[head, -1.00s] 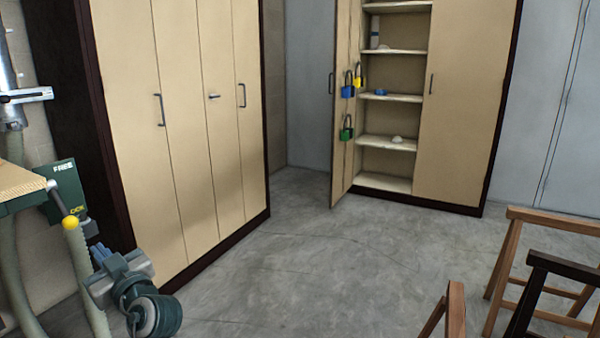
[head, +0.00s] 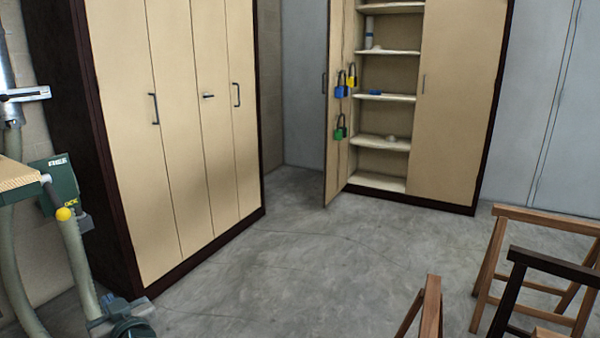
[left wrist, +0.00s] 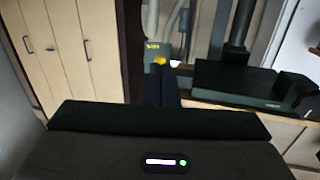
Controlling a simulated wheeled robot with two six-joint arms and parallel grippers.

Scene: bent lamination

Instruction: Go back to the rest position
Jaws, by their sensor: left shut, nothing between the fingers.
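My right gripper is not in view.
A wooden worktop (head: 14,176) with hoses stands at the left. A tall cabinet (head: 180,130) is shut; another cabinet (head: 455,110) has one door open, with padlocks on it. Wooden frames (head: 535,215) stand at the right. The middle floor (head: 290,260) is clear.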

